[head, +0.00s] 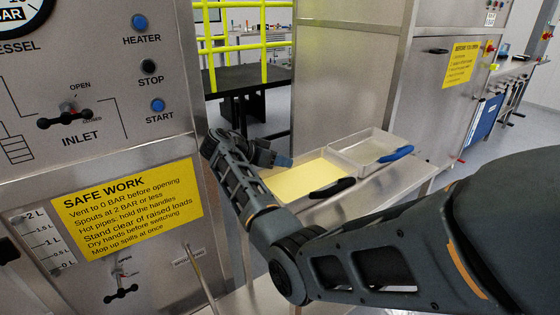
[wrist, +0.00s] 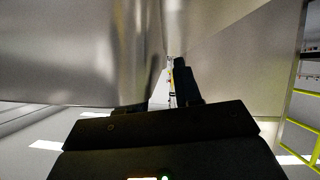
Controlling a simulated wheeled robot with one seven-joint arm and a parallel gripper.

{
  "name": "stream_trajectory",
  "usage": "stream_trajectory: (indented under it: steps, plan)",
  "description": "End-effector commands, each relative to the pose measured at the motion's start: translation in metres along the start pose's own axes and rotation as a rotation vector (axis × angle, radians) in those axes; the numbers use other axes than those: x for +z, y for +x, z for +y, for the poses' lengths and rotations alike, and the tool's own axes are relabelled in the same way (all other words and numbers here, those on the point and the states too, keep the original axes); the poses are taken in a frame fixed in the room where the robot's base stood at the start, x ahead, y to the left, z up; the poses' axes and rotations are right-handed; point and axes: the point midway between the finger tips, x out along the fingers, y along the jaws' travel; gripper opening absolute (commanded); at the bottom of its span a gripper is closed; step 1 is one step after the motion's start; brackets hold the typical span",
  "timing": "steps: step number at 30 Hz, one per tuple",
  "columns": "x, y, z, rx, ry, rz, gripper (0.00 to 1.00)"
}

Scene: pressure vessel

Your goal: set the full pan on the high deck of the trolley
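A pan with yellow contents (head: 303,179) and a black handle (head: 332,188) rests on a steel surface (head: 372,187) in the head view. Behind it to the right is a second pan (head: 362,153), pale grey inside, with a blue handle (head: 397,154). The yellow contents spread nearly across the first pan; its left part is hidden by my arm. My gripper (head: 276,158) is over or just beyond that pan's far left side, touching neither handle. In the wrist view a dark finger (wrist: 184,80) shows, but the opening is unclear. I cannot make out the trolley's high deck.
A steel control panel with a yellow safety sign (head: 128,208) stands close on the left. A tall steel cabinet (head: 345,75) rises behind the pans. Yellow railings (head: 235,45) and a dark platform (head: 245,78) are farther back. Open floor shows at right.

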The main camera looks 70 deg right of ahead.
Motion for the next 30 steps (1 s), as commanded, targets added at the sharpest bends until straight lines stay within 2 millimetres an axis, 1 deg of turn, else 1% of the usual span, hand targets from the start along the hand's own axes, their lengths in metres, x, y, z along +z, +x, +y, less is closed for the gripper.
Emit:
stream_trajectory:
  steps: [5, 8, 10, 14, 21, 24, 27, 30]
  plan:
    - [0.000, -0.001, 0.000, 0.000, 0.000, 0.000, 0.34]
    - [0.000, -0.005, -0.001, -0.002, 0.000, 0.001, 0.34]
    - [0.000, -0.013, -0.001, -0.002, 0.001, 0.001, 0.34]
    - [0.000, -0.036, -0.001, -0.004, 0.001, 0.001, 0.34]
    - [0.000, -0.085, -0.001, -0.003, 0.000, 0.001, 0.34]
    - [0.000, -0.101, -0.001, -0.003, 0.001, 0.001, 0.34]
    - [0.000, -0.112, -0.001, -0.002, 0.000, 0.000, 0.34]
    - [0.000, -0.118, 0.000, -0.001, 0.000, 0.000, 0.34]
